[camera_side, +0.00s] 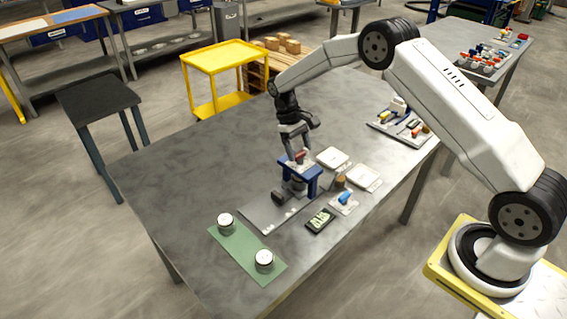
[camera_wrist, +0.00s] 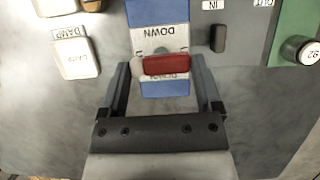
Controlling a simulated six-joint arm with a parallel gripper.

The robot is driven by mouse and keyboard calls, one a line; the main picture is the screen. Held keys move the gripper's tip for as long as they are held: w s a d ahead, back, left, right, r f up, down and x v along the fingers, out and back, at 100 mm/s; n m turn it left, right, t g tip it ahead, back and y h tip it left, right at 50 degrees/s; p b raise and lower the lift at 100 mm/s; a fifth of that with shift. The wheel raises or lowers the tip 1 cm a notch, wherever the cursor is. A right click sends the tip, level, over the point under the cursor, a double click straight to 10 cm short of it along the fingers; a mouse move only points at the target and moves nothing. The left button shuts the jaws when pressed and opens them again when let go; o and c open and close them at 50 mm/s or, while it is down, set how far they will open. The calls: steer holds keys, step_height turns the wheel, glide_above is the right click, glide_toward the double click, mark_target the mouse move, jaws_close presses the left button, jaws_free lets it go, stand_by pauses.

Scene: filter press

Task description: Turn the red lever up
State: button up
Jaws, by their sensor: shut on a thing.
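In the side view my gripper (camera_side: 298,148) reaches down onto the top of the blue press (camera_side: 313,171). The fingertips' exact contact is partly hidden there.
A green mat (camera_side: 240,247) holds two round pucks. White trays (camera_side: 332,157) and a dark device (camera_side: 319,220) stand nearby. The table's left side is clear.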

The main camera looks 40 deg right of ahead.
stand_by(0.3)
steer(key=o, duration=1)
steer(key=shift+o, duration=0.2)
steer(key=v, duration=0.7)
steer(key=shift+w+r, duration=0.2)
steer(key=shift+r, duration=0.2)
steer(key=shift+s+r, duration=0.1)
